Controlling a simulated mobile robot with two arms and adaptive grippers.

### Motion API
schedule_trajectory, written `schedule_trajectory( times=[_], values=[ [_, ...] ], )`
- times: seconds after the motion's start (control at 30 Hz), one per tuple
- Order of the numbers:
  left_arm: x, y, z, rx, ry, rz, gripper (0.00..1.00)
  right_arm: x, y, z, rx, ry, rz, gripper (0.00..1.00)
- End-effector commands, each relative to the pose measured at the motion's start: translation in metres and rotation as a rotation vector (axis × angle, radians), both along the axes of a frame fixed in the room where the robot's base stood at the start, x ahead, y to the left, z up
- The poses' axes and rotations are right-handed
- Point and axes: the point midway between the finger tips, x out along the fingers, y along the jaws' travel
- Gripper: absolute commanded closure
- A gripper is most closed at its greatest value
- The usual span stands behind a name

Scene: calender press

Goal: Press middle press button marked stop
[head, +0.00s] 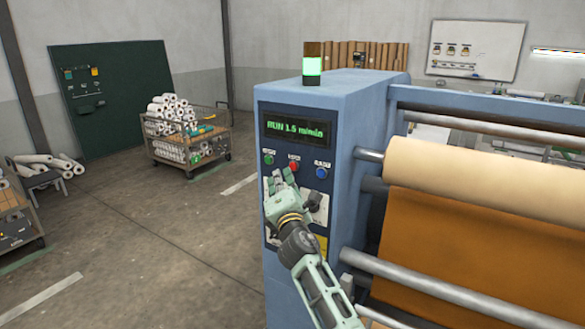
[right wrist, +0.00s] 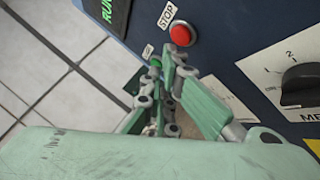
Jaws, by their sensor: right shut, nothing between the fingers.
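The calender press panel (head: 293,128) carries a row of three buttons under a green-lit display. The middle one is the red stop button (head: 294,165); in the right wrist view the red button (right wrist: 181,33) sits beside a label reading STOP. My right gripper (head: 284,175) is shut and empty, its fingertips just below the red button. In the right wrist view the fingertips (right wrist: 174,66) lie close to the button, which stays uncovered; I cannot tell the exact gap in depth. My left gripper is in neither view.
The green button (head: 268,159) is left of the red one and the blue button (head: 321,172) right of it. The display (head: 297,129) reads RUN 1.5 m/min. A rotary knob (right wrist: 302,82) sits on the panel. The green lamp (head: 312,66) is lit. Rollers (head: 480,175) stand to the right.

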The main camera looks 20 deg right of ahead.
Motion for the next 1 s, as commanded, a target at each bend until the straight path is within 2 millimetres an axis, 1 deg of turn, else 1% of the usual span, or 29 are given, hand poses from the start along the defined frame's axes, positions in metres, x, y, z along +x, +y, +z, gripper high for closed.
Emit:
schedule_trajectory(
  times=[0.27, 0.5, 1.0],
  values=[
    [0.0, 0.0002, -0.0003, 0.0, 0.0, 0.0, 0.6, 0.0004, -0.0004, -0.0001, 0.0, 0.0, 0.0, 1.0],
    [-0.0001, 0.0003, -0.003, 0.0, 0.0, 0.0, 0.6, 0.0048, -0.0064, -0.0001, 0.0, 0.0, 0.0, 1.0],
    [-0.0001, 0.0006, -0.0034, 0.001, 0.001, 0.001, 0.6, 0.0057, -0.0077, 0.0002, 0.0, 0.0, 0.0, 1.0]
  ],
)
